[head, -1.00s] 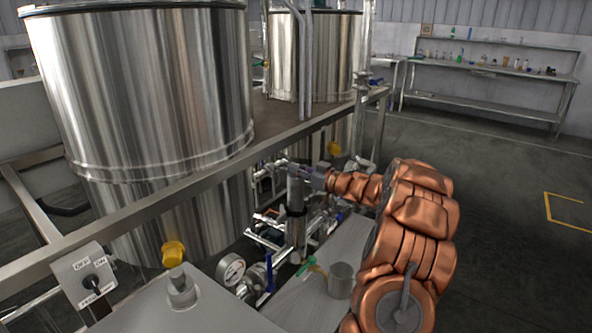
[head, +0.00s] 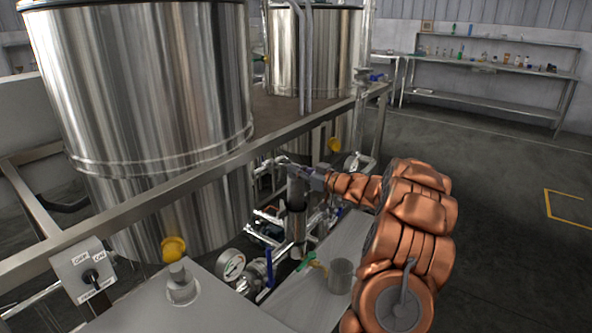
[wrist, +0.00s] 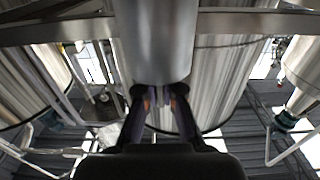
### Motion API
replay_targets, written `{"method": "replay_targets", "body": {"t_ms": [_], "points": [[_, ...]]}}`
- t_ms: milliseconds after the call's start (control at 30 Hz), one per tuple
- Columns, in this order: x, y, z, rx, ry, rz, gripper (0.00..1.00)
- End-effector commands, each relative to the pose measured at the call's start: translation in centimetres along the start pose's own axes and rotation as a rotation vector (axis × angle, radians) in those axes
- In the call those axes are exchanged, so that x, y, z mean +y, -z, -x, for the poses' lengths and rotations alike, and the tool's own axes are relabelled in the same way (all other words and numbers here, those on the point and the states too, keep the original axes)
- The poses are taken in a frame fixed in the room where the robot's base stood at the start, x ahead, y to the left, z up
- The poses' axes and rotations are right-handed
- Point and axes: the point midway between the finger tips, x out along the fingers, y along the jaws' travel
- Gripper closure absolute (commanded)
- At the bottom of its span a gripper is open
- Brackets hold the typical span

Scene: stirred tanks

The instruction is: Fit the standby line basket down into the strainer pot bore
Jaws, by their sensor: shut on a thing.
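My gripper (head: 308,175) is at the end of the copper-coloured arm, among the pipework beside the tanks. It is shut on the basket (head: 297,186), a grey upright cylinder. In the wrist view both fingers (wrist: 160,95) close on the end of this smooth metal cylinder (wrist: 153,45). The strainer pot (head: 297,222) is the upright metal body directly below the basket in the head view. The two look in line, but the pot's bore is hidden, and I cannot tell whether the basket's lower end is inside it.
Pipes and valves crowd around the pot, with a pressure gauge (head: 231,266) and blue-handled valve (head: 268,275) in front. A grey bench (head: 300,296) holds a metal cup (head: 341,276) and a green-handled item (head: 308,258). A large tank (head: 140,110) and frame rail stand left.

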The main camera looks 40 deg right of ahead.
Motion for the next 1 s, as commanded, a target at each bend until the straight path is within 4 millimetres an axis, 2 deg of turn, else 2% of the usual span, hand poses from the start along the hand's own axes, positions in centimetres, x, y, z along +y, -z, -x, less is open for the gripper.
{"method": "replay_targets", "body": {"t_ms": [1000], "points": [[0.0, -2.1, 0.0, 0.001, 0.0, -0.001, 1.0]]}}
